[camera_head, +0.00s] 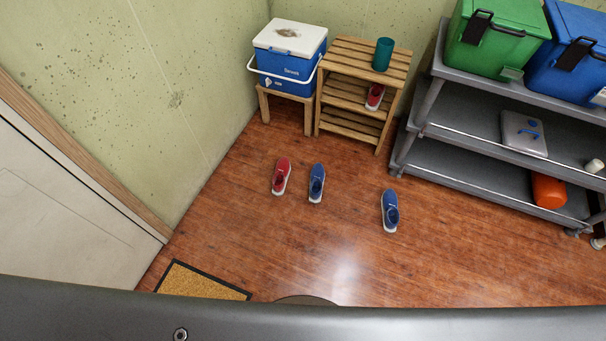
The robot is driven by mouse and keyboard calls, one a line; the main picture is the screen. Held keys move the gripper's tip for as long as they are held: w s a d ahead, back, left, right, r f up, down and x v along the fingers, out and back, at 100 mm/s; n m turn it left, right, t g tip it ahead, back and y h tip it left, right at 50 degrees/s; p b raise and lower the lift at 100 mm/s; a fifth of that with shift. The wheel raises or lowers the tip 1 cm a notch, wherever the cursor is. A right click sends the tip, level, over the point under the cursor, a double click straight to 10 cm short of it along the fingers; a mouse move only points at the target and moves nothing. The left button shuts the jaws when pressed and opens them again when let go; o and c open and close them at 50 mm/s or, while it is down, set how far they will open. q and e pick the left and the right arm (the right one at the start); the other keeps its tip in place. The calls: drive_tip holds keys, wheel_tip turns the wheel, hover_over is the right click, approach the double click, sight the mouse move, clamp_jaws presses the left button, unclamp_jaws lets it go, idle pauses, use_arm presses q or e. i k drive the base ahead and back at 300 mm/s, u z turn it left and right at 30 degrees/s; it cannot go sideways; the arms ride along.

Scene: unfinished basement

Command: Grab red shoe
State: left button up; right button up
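A red shoe (281,176) with a pale sole lies on the wooden floor, left of two blue shoes. A second red shoe (375,96) sits on a shelf of the wooden rack (345,119), partly hidden by the boards around it. One blue shoe (316,183) lies close to the right of the floor red shoe. The other blue shoe (390,211) lies farther right. Neither of my grippers shows in the head view.
A blue cooler (288,65) with a white lid stands on a stool beside the rack. A teal cup (382,54) stands on the rack. A grey shelf unit (470,180) with bins fills the right. A doormat (200,282) lies front left. Floor around the shoes is clear.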

sight(283, 168)
drive_tip(key=z, duration=1.6)
drive_tip(key=i, duration=1.1)
drive_tip(key=u, duration=0.95)
